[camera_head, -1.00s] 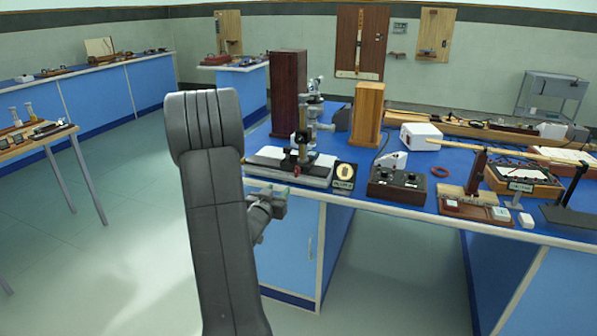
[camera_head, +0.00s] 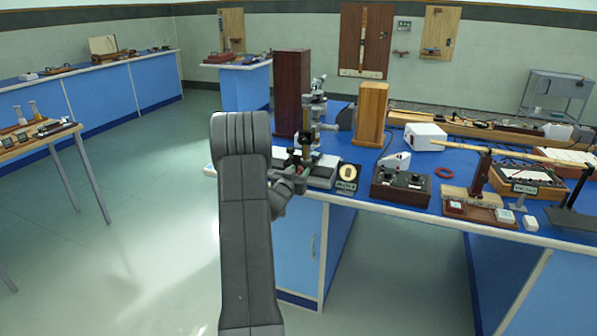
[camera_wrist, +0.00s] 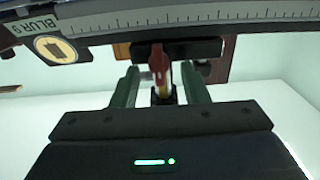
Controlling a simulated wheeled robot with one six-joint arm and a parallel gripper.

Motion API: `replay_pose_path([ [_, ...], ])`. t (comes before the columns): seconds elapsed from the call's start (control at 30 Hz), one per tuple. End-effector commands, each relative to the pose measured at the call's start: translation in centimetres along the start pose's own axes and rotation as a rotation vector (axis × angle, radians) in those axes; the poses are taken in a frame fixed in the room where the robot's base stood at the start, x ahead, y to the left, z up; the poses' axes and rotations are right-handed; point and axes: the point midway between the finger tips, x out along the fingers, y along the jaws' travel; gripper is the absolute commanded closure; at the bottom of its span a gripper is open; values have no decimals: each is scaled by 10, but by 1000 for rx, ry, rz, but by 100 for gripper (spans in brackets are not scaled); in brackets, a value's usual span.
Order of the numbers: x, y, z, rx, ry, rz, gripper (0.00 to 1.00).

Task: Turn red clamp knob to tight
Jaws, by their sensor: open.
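The red clamp knob (camera_wrist: 158,62) shows in the wrist view, in front of a dark block, with a brass-coloured piece below it. The two green fingers of my gripper (camera_wrist: 160,88) stand open on either side of the knob, with a gap visible at each side. In the head view, my gripper (camera_head: 294,178) is at the front of an upright instrument (camera_head: 308,125) with a pale base (camera_head: 322,172) near the bench's left corner. There my arm and gripper hide much of the instrument's lower front, and I cannot make out the knob clearly.
A round-faced plaque (camera_head: 347,175) stands just right of the instrument, and its face also shows in the wrist view (camera_wrist: 55,48). A dark control box (camera_head: 400,185) is further right. A tall dark red block (camera_head: 291,90) and a wooden block (camera_head: 371,115) stand behind.

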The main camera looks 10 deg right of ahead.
Motion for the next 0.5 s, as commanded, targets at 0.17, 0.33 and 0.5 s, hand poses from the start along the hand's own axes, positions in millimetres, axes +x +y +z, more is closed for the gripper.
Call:
replay_pose_path([
  [0.17, 6, 0, 0, 0, -1, 0, 59],
  [0.33, 6, 0, 0, 0, -1, 0, 59],
  [0.5, 6, 0, 0, 0, -1, 0, 87],
])
